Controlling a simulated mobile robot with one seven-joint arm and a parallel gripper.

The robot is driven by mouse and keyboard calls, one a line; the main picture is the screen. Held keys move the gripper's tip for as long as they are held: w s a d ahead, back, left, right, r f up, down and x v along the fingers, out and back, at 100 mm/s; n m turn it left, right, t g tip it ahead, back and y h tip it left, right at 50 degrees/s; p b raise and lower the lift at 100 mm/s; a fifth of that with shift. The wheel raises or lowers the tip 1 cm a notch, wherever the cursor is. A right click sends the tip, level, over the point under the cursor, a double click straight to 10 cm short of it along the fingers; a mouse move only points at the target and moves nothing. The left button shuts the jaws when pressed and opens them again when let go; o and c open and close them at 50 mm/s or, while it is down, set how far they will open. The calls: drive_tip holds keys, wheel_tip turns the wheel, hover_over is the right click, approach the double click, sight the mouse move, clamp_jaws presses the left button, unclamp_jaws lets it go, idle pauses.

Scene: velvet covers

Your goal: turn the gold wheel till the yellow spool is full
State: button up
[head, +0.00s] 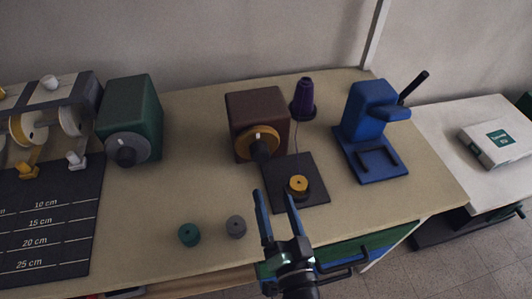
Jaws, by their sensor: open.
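The gold wheel (264,137) is on the front of a dark brown box (254,102), with a dark knob (260,151) low on its face. The yellow spool (298,183) sits on a dark holder on a black mat (313,165) in front of the box. A purple cone (303,92) stands behind the mat, and a thin dark line runs from it toward the mat. How much is wound on the spool is too small to tell. My gripper (274,195) is open and empty, its fingers pointing up the picture, left of the spool and below the wheel.
A green box (130,106) with a grey wheel stands left. A blue press (372,125) with a black lever stands right. A teal spool (189,235) and a grey spool (236,227) lie near the front edge. A dark measuring mat (55,225) and ribbon rack fill the left end.

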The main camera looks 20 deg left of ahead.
sight(262, 158)
drive_tip(key=p+x, duration=0.1)
drive_tip(key=x, duration=0.9)
drive_tip(key=shift+w+a+p, duration=0.3)
clamp_jaws()
drive_tip(key=shift+m, duration=0.4)
